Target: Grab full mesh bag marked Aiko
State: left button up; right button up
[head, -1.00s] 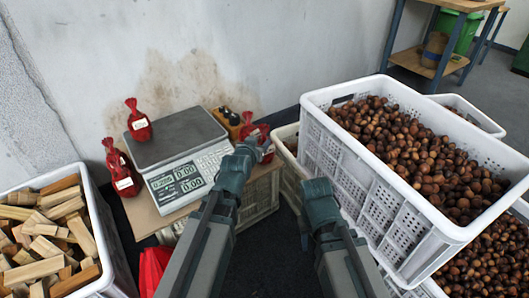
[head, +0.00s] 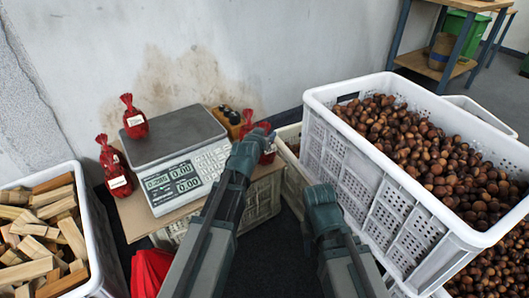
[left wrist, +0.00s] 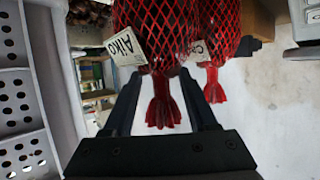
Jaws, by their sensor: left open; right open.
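The red mesh bag marked Aiko (left wrist: 158,30) shows in the left wrist view, its white tag facing the camera and its tied neck and flared tail between my left fingers. A second red bag (left wrist: 218,28) with a partly hidden tag is close beside it. In the head view, my left gripper (head: 262,139) is open at the red bags (head: 267,155) right of the scale and partly hides them. My right gripper (head: 320,196) is open and empty, left of the chestnut crate.
A wood-block crate (head: 97,220) is at left. A large white chestnut crate (head: 385,185) fills the right. A small box of bottles (head: 232,127) stands behind the scale.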

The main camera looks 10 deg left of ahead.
pick_arm(q)
jog(key=x, duration=0.3)
jog(key=shift+s+a+b, duration=0.1)
jog(key=shift+b, duration=0.2)
jog(key=shift+s, duration=0.1)
grip_shut()
dwell(1.0)
